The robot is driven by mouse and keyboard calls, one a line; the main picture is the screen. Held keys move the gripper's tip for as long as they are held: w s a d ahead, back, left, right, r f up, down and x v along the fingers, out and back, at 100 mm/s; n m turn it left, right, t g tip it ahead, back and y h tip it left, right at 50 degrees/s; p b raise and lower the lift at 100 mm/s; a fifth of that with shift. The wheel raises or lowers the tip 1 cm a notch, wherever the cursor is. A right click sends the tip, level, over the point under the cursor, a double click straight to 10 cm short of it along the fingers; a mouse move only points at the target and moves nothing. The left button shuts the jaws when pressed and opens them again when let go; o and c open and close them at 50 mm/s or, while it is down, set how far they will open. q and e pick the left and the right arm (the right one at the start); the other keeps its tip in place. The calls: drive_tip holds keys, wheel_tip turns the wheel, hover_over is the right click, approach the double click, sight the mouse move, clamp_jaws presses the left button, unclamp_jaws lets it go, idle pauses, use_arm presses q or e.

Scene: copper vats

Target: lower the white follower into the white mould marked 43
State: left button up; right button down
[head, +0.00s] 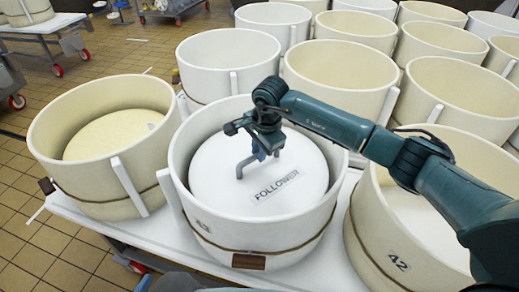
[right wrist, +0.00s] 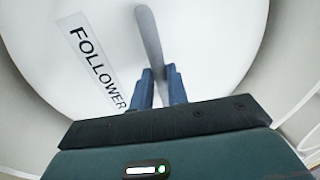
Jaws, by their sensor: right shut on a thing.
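The white follower (head: 215,172), a round disc labelled FOLLOWER with a grey handle (head: 240,167), is inside the rim of the white mould (head: 305,237) whose tag reads 43. The disc looks roughly level, with wall showing around it; whether it touches the wall or bottom I cannot tell. My right gripper (head: 264,150) reaches over the mould's right rim and is shut on the handle. In the right wrist view the fingers (right wrist: 161,87) close around the handle (right wrist: 150,38) above the disc (right wrist: 215,45).
A cream mould (head: 75,181) with a pale disc inside stands close on the left. A cream mould tagged 42 (head: 369,250) stands close on the right, under my right arm. Several more moulds crowd behind. The white table's edge (head: 75,212) runs along the front left.

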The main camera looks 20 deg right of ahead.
drive_tip(key=shift+w+f+b, duration=0.1)
drive_tip(key=shift+f+b, duration=0.45)
idle(0.6)
